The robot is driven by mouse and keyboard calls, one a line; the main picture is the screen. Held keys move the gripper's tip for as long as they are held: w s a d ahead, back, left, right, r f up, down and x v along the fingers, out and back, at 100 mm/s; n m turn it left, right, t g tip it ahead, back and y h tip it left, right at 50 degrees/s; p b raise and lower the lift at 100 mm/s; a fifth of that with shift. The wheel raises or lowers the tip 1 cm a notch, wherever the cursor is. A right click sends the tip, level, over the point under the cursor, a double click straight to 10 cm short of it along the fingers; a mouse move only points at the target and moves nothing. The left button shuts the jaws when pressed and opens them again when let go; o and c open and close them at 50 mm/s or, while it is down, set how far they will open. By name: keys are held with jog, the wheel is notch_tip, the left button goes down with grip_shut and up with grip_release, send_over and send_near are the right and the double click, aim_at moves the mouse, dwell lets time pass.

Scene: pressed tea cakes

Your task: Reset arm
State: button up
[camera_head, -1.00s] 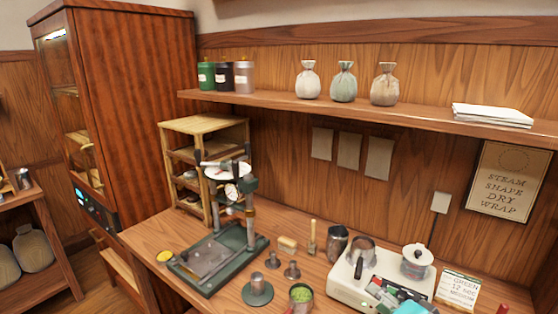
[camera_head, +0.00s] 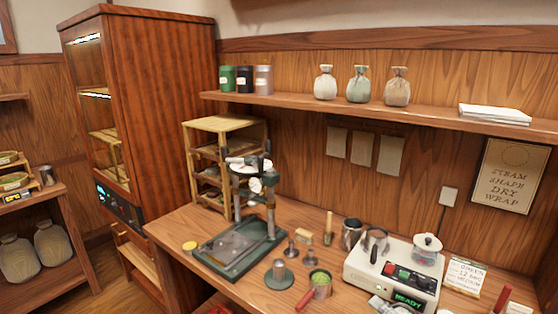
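My gripper is not in view, and no part of my arm can be made out for sure. The wooden counter (camera_head: 185,226) carries a dark green press (camera_head: 240,250) with a flat bed, upright columns and a round white dial. To its right stands a white steamer (camera_head: 362,268) with a lit panel reading READY. A grey metal piece (camera_head: 380,303) is cut off at the bottom edge, and I cannot tell what it is.
Small metal weights, a green-filled cup (camera_head: 320,284) and metal pitchers (camera_head: 352,233) crowd the counter between press and steamer. A wall shelf (camera_head: 300,107) holds tins and cloth bags. A tall wooden cabinet (camera_head: 170,110) and a low shelf (camera_head: 60,270) stand left.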

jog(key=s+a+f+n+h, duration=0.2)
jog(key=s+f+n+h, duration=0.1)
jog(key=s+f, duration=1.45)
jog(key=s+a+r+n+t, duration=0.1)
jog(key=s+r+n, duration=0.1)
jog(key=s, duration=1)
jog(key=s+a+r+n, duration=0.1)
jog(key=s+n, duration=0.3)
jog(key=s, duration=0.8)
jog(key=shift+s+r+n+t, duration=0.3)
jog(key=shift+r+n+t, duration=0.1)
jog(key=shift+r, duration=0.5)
